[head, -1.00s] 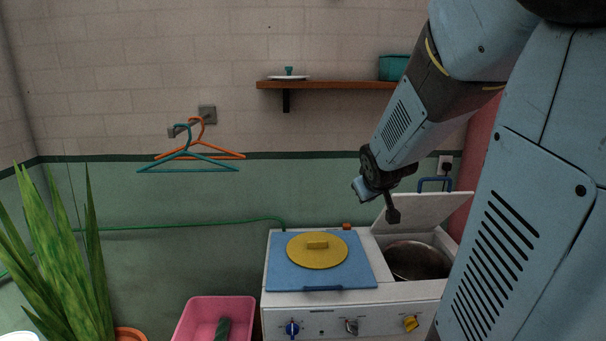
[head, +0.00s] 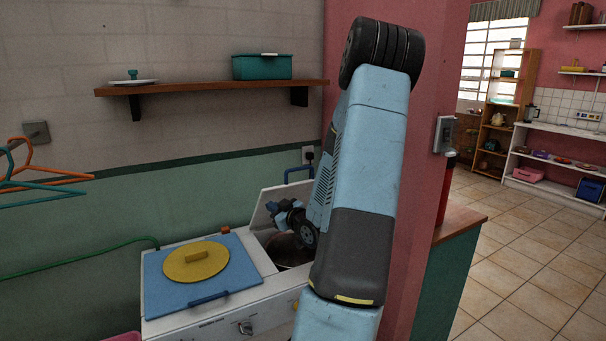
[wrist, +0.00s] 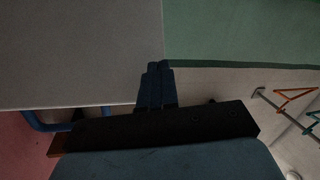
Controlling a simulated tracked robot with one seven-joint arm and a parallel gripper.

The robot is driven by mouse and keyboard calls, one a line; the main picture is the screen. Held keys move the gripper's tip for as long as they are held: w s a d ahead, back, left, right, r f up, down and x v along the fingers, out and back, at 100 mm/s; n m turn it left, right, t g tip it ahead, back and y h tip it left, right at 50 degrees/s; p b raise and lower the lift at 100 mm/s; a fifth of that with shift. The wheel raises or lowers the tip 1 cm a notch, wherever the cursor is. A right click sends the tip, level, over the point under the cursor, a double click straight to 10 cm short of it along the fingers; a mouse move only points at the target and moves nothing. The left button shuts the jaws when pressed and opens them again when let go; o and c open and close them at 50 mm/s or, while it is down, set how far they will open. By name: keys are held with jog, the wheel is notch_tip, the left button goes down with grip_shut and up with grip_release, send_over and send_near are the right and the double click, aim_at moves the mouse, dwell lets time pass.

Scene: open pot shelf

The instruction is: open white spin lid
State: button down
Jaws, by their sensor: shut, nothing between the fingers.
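The white spin lid (head: 289,193) stands raised and tilted back behind the round spin tub opening (head: 283,250) of the washing machine. Its blue handle (head: 298,172) is on the upper edge. In the wrist view the lid (wrist: 80,50) is a pale flat panel at upper left, with the blue handle (wrist: 45,124) below. My gripper (head: 272,208) is in front of the lid, close to its left part. Its fingers (wrist: 155,68) are together and empty, by the panel's edge in the wrist view. I cannot tell whether they touch it. My arm hides the lid's right side.
A blue wash lid (head: 215,283) with a yellow disc (head: 196,262) lies flat at left. A shelf (head: 200,89) with a teal box (head: 262,67) hangs above. A pink wall (head: 420,130) and a counter (head: 462,218) stand to the right. Hangers (head: 45,180) hang at left.

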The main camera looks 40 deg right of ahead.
aim_at(301, 169)
jog(key=s+d+r+m+t+h, duration=0.1)
jog(key=s+d+m+t+h, duration=0.55)
jog(key=s+d, duration=0.4)
jog(key=shift+n+t+y, duration=0.25)
jog(key=shift+y, duration=0.1)
jog(key=x, duration=0.8)
jog(key=a+r+x, duration=0.1)
jog(key=x, duration=0.3)
jog(key=shift+w+r, duration=0.15)
